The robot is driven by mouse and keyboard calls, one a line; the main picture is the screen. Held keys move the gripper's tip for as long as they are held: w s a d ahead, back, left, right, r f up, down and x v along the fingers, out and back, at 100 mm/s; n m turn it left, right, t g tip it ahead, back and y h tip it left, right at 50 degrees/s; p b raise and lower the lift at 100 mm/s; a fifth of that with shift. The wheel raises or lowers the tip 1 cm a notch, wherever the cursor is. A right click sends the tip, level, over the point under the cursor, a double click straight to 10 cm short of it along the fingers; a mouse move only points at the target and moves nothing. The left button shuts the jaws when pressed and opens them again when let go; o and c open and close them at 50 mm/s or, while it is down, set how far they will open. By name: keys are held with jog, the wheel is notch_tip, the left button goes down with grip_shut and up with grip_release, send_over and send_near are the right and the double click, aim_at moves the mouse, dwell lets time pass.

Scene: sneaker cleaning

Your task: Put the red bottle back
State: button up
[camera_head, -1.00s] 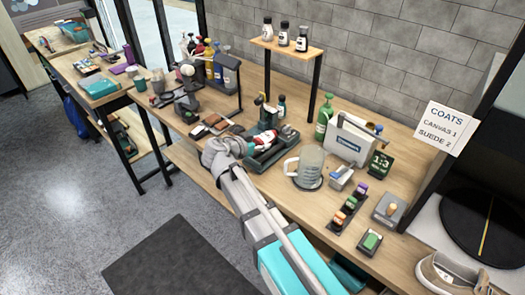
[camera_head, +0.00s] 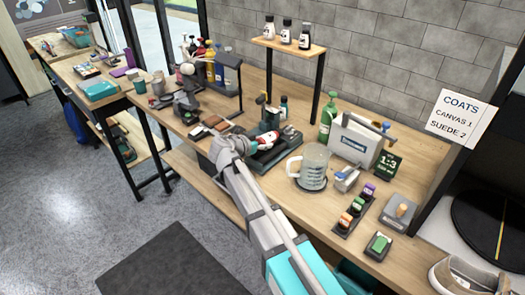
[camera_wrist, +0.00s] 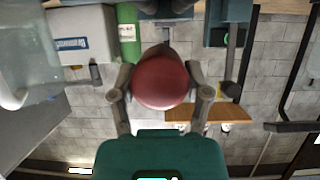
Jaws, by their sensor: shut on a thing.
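My gripper (camera_wrist: 160,88) is shut on the red bottle (camera_wrist: 160,82); in the wrist view its rounded red end shows between the two fingers. In the head view my gripper's end is over the front edge of the workbench (camera_head: 340,215), by the dark tray (camera_head: 283,152). A red and white shape (camera_head: 263,141) shows just beyond it there, apparently the held bottle. The bottle's lower part and the finger contacts are mostly hidden. A rack (camera_head: 229,72) of coloured spray bottles (camera_head: 210,62) stands at the back left of the bench.
A clear pitcher (camera_head: 312,168), a green bottle (camera_head: 327,118) and a white box (camera_head: 352,142) stand right of my gripper. A raised shelf (camera_head: 288,46) with small bottles is behind. Brown blocks (camera_head: 212,126) lie to the left. Open floor (camera_head: 70,200) is at left.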

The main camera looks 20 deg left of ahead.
jog(key=shift+w+a+f+b, duration=0.15)
jog(key=shift+w+f+b, duration=0.3)
jog(key=shift+f+b, duration=1.35)
jog(key=shift+f, duration=0.15)
jog(key=o, duration=1.3)
jog(key=shift+s, duration=0.1)
jog(key=p+v, duration=0.5)
jog(key=v, duration=0.8)
jog(key=shift+s+a, duration=0.25)
jog(key=shift+a, duration=0.05)
